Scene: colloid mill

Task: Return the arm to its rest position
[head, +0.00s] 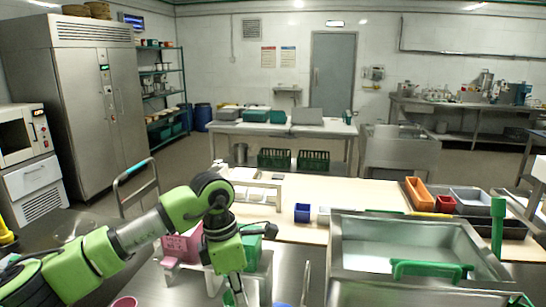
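My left arm (140,230) comes in from the lower left, green and grey. It rises to a dark elbow-like joint and then bends down. My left gripper (237,290) points down at the bottom of the picture, over the steel worktop in front of a pink block and a green-and-white device (253,245). Its fingertips are small and partly cut off by the lower edge, so I cannot tell whether they are open or shut or hold anything. My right arm and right gripper are not in view.
A steel basin (400,237) with a green handle (430,270) stands at the lower right. A green upright piece (498,225) is beside it. Orange, red and grey bins (419,193) sit behind. A blue cup (302,212) stands on the beige table (345,192). A trolley handle (137,180) rises at left.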

